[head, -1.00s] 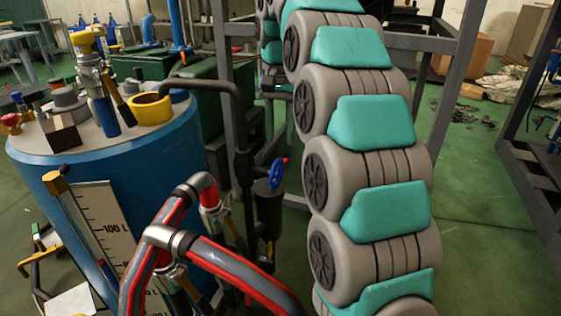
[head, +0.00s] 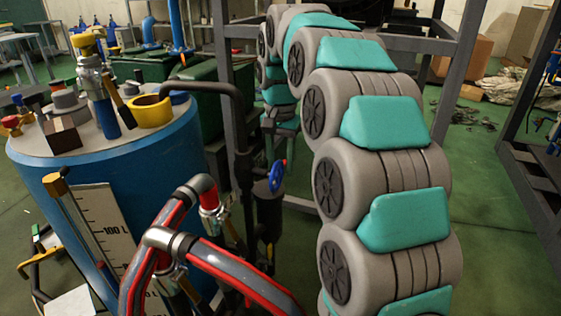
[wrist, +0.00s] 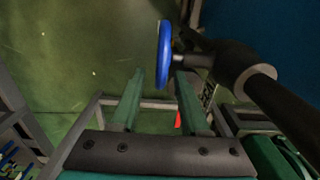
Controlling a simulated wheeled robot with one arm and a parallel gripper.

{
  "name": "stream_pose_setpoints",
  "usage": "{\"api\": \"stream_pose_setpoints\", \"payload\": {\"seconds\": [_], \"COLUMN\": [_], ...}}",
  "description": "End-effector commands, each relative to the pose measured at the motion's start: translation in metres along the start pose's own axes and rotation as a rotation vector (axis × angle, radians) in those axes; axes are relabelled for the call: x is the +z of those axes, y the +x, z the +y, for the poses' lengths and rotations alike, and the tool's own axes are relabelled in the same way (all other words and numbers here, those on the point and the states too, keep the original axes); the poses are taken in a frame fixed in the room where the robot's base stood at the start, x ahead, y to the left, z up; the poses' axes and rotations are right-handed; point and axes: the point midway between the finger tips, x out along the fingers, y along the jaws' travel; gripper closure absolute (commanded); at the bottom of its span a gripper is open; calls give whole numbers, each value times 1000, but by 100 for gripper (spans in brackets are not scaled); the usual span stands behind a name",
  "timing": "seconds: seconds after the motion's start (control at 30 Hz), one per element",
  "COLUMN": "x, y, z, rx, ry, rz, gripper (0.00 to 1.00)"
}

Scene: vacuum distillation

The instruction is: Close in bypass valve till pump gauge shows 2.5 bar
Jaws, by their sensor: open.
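A blue handwheel (head: 277,176) sits on a black pipe fitting just right of the blue tank in the head view. In the wrist view the same blue wheel (wrist: 164,54) is seen almost edge-on, its stem running right into a dark valve body (wrist: 232,68). My gripper (wrist: 159,75) is open, with the wheel's lower edge showing in the gap between its green fingertips. I cannot tell whether a finger touches the wheel. The fingers hold nothing. No pump gauge can be made out in either view.
The blue tank (head: 105,185), with fittings on its lid and a level scale (head: 104,222), stands left. Red-and-grey hoses (head: 222,264) rise in front of the valve. Grey frame posts (head: 222,70) stand behind. Green floor (head: 492,245) is clear at right.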

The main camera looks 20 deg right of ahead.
Motion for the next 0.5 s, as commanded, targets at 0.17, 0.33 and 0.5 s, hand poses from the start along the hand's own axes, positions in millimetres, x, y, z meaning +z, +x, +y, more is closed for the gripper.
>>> {"api": "stream_pose_setpoints", "payload": {"seconds": [0.17,0.33,0.5], "x": [0,0,0], "y": [0,0,0], "z": [0,0,0], "rx": [0,0,0], "ry": [0,0,-1], "rz": [0,0,0], "gripper": [55,71,90]}}
